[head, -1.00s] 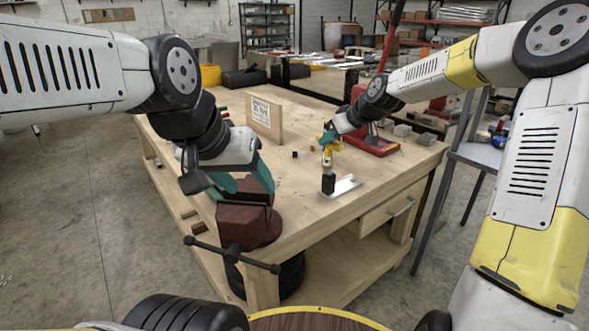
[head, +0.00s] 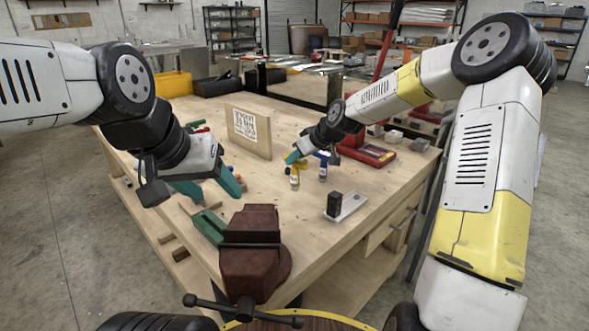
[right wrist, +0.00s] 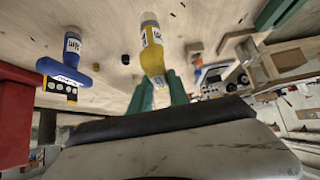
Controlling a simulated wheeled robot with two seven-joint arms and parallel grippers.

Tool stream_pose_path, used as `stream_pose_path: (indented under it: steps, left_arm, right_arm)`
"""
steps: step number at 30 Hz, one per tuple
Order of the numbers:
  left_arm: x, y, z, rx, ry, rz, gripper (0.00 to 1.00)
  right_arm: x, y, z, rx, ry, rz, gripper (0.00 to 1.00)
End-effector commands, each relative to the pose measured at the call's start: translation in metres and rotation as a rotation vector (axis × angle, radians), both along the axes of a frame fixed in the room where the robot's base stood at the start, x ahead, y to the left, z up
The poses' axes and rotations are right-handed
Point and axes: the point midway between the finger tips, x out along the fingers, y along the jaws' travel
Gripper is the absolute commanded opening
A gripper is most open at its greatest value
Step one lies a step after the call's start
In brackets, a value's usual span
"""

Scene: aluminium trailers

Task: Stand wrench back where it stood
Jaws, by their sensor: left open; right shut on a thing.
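The yellow wrench (head: 294,178), with a white label and grey end, is in my right gripper (head: 291,157) over the bench top. In the right wrist view, the wrench (right wrist: 152,50) sits between the green fingers (right wrist: 162,95). I cannot tell whether its lower end touches the bench. A similar blue tool (head: 323,170) stands just to its right, apart from it; it also shows in the right wrist view (right wrist: 72,55). My left gripper (head: 208,188) is open and empty above the bench's left side, behind the vise.
A dark red vise (head: 255,265) is at the bench's near corner. A sign board (head: 248,132) stands behind the wrench. A black block (head: 334,203) on a metal plate (head: 352,205) is at the front right. A red tool base (head: 368,153) lies right of the blue tool.

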Motion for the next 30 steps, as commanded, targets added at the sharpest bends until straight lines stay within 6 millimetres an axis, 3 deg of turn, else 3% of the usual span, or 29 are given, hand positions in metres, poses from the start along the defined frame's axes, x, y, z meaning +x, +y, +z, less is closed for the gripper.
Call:
stream_pose_path:
  steps: [11, 21, 22, 25, 30]
  left_arm:
    - [0.0, 0.0, 0.0, 0.0, 0.0, 0.0, 0.57]
    - [0.0, 0.0, 0.0, 0.0, 0.0, 0.0, 0.57]
    - [0.0, 0.0, 0.0, 0.0, 0.0, 0.0, 0.57]
    - [0.0, 0.0, 0.0, 0.0, 0.0, 0.0, 0.57]
    - [0.0, 0.0, 0.0, 0.0, 0.0, 0.0, 0.57]
  right_arm:
    - [0.0, 0.0, -0.04, 0.001, -0.001, 0.0, 0.0]
    - [0.0, 0.0, -0.043, 0.0, -0.003, -0.001, 0.0]
    - [0.0, 0.0, -0.044, 0.0, -0.001, -0.001, 0.24]
    - [0.0, 0.0, -0.044, 0.0, -0.001, -0.001, 0.43]
    - [0.0, 0.0, -0.044, 0.0, -0.001, -0.001, 0.43]
